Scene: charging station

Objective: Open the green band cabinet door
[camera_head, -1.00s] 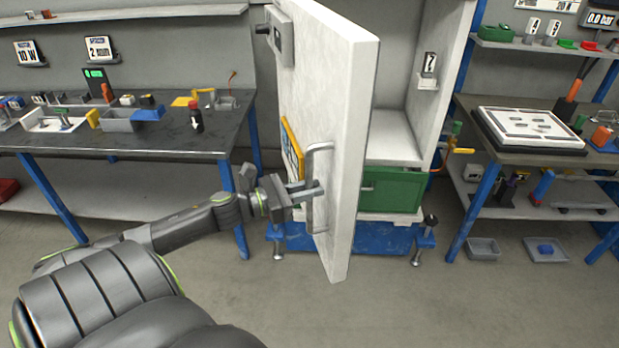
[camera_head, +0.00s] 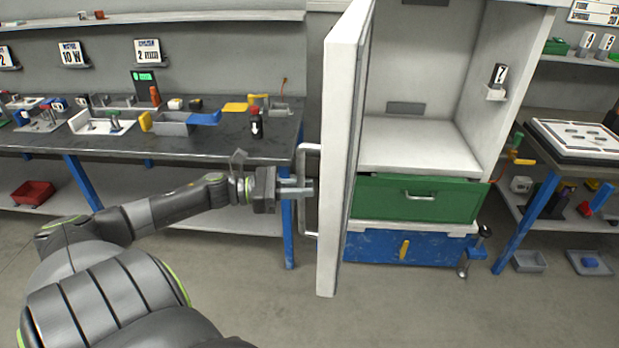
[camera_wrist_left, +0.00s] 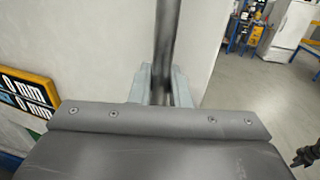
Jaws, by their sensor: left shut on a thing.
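The white cabinet door (camera_head: 343,150) stands swung wide open at the left side of the cabinet (camera_head: 415,140), seen nearly edge-on in the head view. Its grey bar handle (camera_head: 309,232) is on the door's left-hand face. My left gripper (camera_head: 303,188) is shut on the handle's upright bar. The left wrist view shows the bar (camera_wrist_left: 167,45) between the two fingers (camera_wrist_left: 160,85), with the door face (camera_wrist_left: 90,45) behind. Inside the cabinet are a bare shelf and a green drawer (camera_head: 440,198) with a metal pull. My right gripper is not in view.
A workbench (camera_head: 190,140) with trays and small parts stands left, behind my arm. A blue base (camera_head: 375,247) is under the cabinet. Another bench (camera_head: 570,150) is at right, with bins (camera_head: 530,262) on the floor. The floor in front is clear.

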